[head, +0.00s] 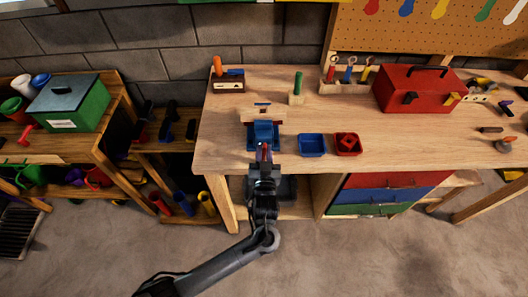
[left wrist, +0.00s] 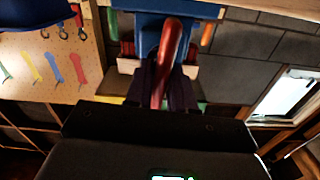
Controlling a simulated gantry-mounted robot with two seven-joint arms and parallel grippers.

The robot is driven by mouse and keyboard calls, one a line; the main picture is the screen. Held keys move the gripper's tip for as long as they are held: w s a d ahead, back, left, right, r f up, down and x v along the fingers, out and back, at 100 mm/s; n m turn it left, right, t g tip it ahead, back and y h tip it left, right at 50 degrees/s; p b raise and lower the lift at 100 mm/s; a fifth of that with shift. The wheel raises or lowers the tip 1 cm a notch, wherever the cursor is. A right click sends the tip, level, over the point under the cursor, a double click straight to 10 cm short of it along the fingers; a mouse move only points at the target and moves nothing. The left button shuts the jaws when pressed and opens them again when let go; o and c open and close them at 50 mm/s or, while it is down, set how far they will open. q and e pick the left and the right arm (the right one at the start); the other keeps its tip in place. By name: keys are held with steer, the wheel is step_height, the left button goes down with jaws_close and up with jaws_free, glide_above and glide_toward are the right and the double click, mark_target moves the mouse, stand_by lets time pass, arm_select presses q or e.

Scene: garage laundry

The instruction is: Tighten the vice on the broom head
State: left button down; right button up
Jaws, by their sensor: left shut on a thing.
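The blue vice (head: 262,135) stands at the front edge of the wooden workbench, and its blue body also shows in the left wrist view (left wrist: 150,22). A pale, wood-coloured piece (head: 255,117), which looks like the broom head, lies across the vice's top; whether the jaws press on it I cannot tell. A pale bar (left wrist: 129,67) behind the fingers in the left wrist view may be the same piece. My left gripper (head: 264,163) is in front of the vice, shut on its red handle (left wrist: 170,55). The handle stands between the dark fingers, tilted slightly. My right gripper is not in view.
A blue tray (head: 312,145) and a red tray (head: 347,144) sit right of the vice. A green-handled tool in a block (head: 297,90) and a wooden caddy (head: 228,84) stand behind. A red toolbox (head: 415,90) is further right. The bench left of the vice is clear.

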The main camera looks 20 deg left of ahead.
arm_select(q)
steer(key=shift+r+m+p, duration=0.2)
steer(key=shift+m+p, duration=0.2)
steer(key=shift+p, duration=0.35)
steer(key=shift+f, duration=0.1)
steer(key=shift+f+m, duration=0.1)
steer(key=shift+m, duration=0.2)
steer(key=c, duration=1.1)
jaws_free()
steer(key=shift+d, duration=0.1)
steer(key=shift+s+d, duration=0.15)
steer(key=shift+s, duration=0.15)
steer(key=v, duration=1)
steer(key=shift+p, duration=0.35)
